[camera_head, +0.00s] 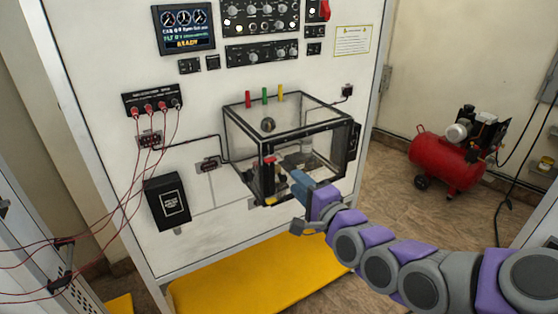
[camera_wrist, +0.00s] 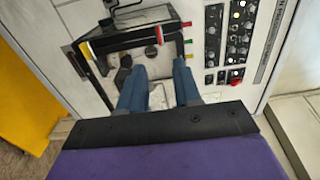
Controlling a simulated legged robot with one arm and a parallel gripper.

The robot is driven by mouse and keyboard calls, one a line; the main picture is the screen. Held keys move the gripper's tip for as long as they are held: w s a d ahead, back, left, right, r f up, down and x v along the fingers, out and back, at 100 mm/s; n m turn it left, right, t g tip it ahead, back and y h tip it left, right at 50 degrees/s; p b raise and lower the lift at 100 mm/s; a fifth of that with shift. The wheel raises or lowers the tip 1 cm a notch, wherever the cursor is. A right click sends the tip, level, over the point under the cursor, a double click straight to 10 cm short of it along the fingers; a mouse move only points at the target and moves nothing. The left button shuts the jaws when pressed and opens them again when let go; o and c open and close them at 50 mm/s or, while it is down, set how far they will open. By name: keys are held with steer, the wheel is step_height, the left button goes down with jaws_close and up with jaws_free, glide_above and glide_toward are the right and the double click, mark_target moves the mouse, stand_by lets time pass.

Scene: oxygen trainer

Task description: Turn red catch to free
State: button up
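A clear box with a black frame (camera_head: 318,131) is fixed to the white panel. A red piece (camera_head: 268,160) that looks like the catch sits at its front left. In the wrist view a red piece (camera_wrist: 159,35) shows on a black bar, with a yellow and red piece (camera_wrist: 85,48) at the bar's left end. I cannot tell for sure which one is the catch. My gripper (camera_head: 292,168) is in front of the box, right of the red piece. Its blue fingers (camera_wrist: 158,72) are apart with nothing seen between them, and the red piece lies beyond them.
A black case (camera_head: 167,201) and red cables (camera_head: 142,130) are at left. A yellow platform (camera_head: 255,278) lies below. A red compressor (camera_head: 447,160) stands on the floor at right.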

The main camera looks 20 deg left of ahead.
glide_toward(268, 159)
steer(key=x, duration=0.5)
steer(key=shift+w+d+f+b, duration=0.1)
steer(key=shift+w+f+b, duration=0.1)
steer(key=shift+f+b, duration=0.15)
steer(key=shift+x, duration=1.35)
steer(key=shift+d+r, duration=0.1)
steer(key=shift+d, duration=0.15)
jaws_close()
